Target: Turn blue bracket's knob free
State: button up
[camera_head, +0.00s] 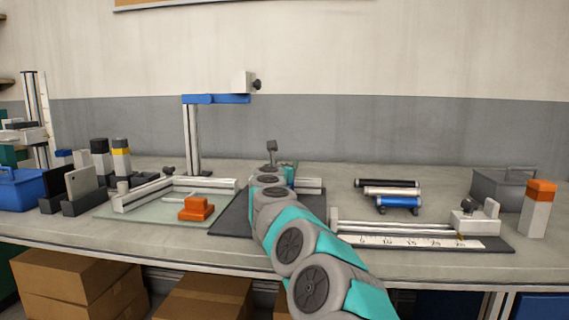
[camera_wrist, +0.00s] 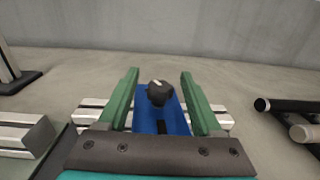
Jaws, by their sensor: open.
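In the wrist view the blue bracket (camera_wrist: 147,122) lies across pale metal rails, straight ahead of my gripper. Its black knob (camera_wrist: 160,94), with a pale mark on top, stands near the bracket's far end. My gripper (camera_wrist: 159,73) is open, with its two green fingers on either side of the knob and a visible gap on each side. I cannot tell the height of the fingers relative to the knob. In the head view my arm hides most of this spot; only a little blue of the bracket (camera_head: 290,174) shows beside it.
A post with a blue arm (camera_head: 216,99) and a white block with a dark knob stands behind left. Dark, pale and blue rollers (camera_head: 398,203) lie to the right. An orange block (camera_head: 197,207) sits on the left mat. A scaled slide rail (camera_head: 420,241) lies front right.

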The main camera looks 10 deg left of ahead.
grip_shut()
dwell(0.6)
